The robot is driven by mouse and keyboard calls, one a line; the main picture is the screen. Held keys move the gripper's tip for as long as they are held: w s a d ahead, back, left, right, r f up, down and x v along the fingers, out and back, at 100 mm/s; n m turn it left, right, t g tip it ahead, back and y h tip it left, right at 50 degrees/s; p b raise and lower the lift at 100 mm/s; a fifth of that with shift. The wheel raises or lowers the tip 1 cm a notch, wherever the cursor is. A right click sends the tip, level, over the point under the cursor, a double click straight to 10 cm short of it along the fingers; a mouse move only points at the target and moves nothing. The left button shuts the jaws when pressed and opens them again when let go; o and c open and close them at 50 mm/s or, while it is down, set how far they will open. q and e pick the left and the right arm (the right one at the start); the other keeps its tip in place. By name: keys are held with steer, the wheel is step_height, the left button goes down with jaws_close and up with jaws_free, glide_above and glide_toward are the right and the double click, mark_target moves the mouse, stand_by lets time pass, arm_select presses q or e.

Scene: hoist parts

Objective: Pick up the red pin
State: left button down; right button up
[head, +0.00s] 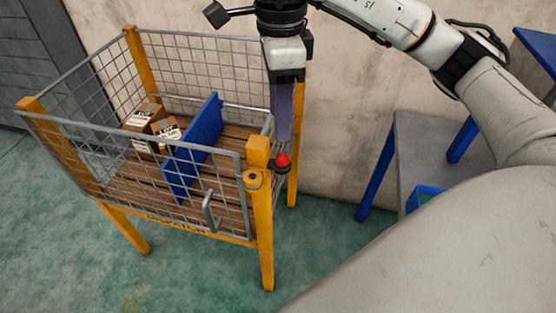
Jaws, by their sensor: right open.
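The red pin (282,160) shows as a round red knob with a dark part below it. It sits at the near right corner post (258,200) of a yellow-framed wire cage. My right gripper (284,138) comes down from above, and its bluish fingers end just above the red knob in the picture. It is open and holds nothing that I can see. I cannot tell the exact gap in depth between fingertips and knob. My left gripper is not in view.
The mesh cage (205,210) holds a blue divider board (196,147) and brown boxes (166,130) on a slatted wooden floor. A grey-topped table (425,150) with blue legs stands at right. A wall is behind. Green floor lies clear in front.

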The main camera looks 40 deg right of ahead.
glide_above(283, 155)
steer(key=f, duration=0.4)
steer(key=shift+w+a+f, duration=0.15)
steer(key=shift+w+f, duration=0.05)
steer(key=f, duration=0.4)
steer(key=shift+s+f, duration=0.1)
steer(key=shift+s, duration=0.15)
steer(key=shift+f, duration=0.55)
jaws_close()
